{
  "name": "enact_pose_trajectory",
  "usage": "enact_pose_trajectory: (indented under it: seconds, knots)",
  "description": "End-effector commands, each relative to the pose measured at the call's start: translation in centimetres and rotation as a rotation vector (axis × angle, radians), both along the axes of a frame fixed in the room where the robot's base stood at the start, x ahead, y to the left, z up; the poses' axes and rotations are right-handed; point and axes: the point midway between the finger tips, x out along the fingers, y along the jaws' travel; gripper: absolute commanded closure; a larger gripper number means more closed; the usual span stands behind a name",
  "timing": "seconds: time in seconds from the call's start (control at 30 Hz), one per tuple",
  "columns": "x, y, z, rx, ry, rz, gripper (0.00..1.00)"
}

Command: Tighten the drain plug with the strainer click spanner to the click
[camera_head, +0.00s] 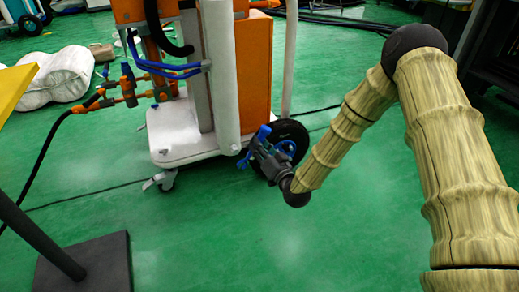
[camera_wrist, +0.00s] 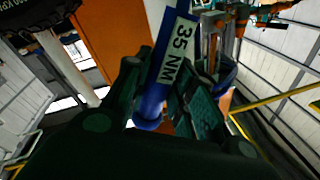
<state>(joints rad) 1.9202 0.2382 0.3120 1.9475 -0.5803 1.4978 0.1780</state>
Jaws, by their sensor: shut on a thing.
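My gripper (camera_head: 262,155) is low beside the white cart, in front of its black wheel. In the wrist view its dark fingers (camera_wrist: 160,90) are shut on a blue spanner (camera_wrist: 152,104), which carries a white "35 NM" label (camera_wrist: 174,50). In the head view a blue end of the spanner (camera_head: 263,131) shows above the fingers. The working end of the spanner is hard to make out. I cannot pick out the drain plug in either view.
The white cart base (camera_head: 190,152) stands on casters and carries an orange cabinet (camera_head: 254,70). Orange valves and pipes with blue hoses (camera_head: 170,70) are at its left. A black stand base (camera_head: 95,265) is at front left. Green floor between is clear apart from a thin cable.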

Motion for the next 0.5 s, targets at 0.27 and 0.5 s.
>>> enact_pose_trajectory:
  seconds: [0.27, 0.5]
  knots:
    - [0.0, 0.0, 0.1, 0.0, 0.0, 0.0, 1.0]
    - [1.0, 0.3, 0.1, 0.0, -0.002, -0.001, 1.0]
